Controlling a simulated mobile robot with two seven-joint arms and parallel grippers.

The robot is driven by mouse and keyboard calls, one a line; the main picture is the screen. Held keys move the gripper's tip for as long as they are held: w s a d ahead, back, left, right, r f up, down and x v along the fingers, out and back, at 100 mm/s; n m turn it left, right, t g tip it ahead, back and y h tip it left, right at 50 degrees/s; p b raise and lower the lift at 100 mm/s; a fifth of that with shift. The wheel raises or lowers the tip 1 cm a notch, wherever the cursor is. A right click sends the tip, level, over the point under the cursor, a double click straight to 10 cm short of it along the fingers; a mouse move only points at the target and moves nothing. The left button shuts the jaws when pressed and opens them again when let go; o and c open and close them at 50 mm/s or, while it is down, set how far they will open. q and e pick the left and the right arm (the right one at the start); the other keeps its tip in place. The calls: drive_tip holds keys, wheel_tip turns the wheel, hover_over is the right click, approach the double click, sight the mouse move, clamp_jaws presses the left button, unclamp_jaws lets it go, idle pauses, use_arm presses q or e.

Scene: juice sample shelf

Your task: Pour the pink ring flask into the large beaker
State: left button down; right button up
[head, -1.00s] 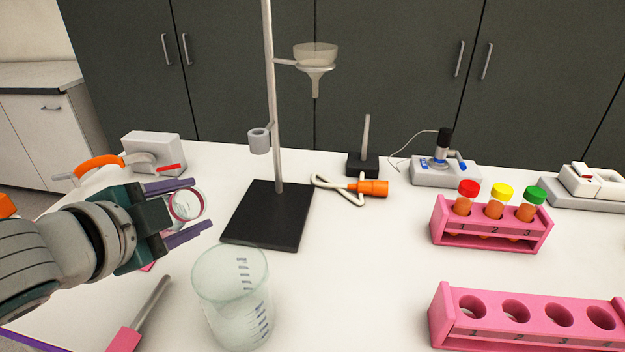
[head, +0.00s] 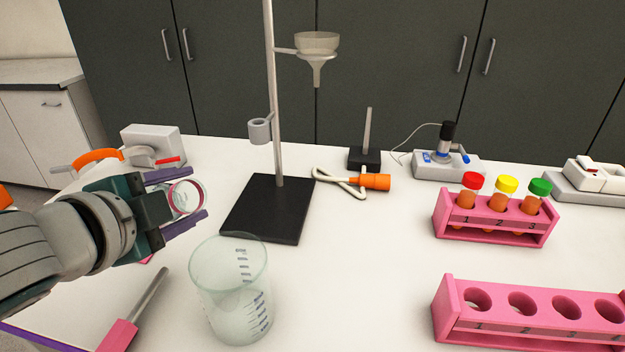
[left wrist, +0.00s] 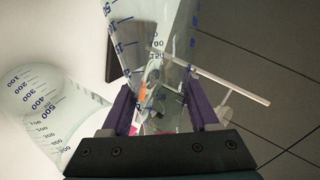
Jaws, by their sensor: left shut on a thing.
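My left gripper (head: 188,203) is shut on the clear glass flask with the pink ring (head: 187,183). The flask is tilted, raised behind and left of the large beaker, and partly hidden by the fingers. In the left wrist view, its clear wall with blue marks (left wrist: 125,22) shows between and beyond the purple fingers (left wrist: 160,108). The large beaker (head: 230,290) stands upright on the table, clear with dark volume marks; it also shows at the left of the left wrist view (left wrist: 35,100). I cannot make out liquid in either. My right gripper is not in view.
A black stand base (head: 268,210) with a pole and funnel (head: 317,45) stands close behind the beaker. A pink-handled tool (head: 118,337) lies at its left. Pink racks (head: 500,228) (head: 455,320) stand at the right. The table's middle is clear.

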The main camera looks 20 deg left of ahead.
use_arm(q)
drive_tip(key=shift+f+b, duration=0.1)
drive_tip(key=shift+b, duration=0.4)
drive_tip(key=f+m+y+b, duration=0.1)
drive_tip(key=b, duration=0.2)
drive_tip(key=shift+f+m+t, duration=0.2)
drive_tip(key=shift+m+t, duration=0.1)
idle(1.0)
drive_tip(key=shift+d+r+m+y+p, duration=0.15)
drive_tip(key=shift+d+r+m+y, duration=0.1)
drive_tip(key=shift+r, duration=0.25)
drive_tip(key=shift+d+r+m+y+p, duration=0.15)
drive_tip(key=shift+r+m, duration=0.1)
drive_tip(key=shift+r, duration=0.25)
idle(0.3)
drive_tip(key=shift+f+m+t+y+b, duration=0.3)
drive_tip(key=shift+m+y+b, duration=0.25)
drive_tip(key=shift+b, duration=0.25)
idle(2.4)
drive_tip(key=shift+d+r+m, duration=0.1)
drive_tip(key=shift+r+m, duration=0.15)
drive_tip(key=shift+r, duration=0.05)
idle(1.1)
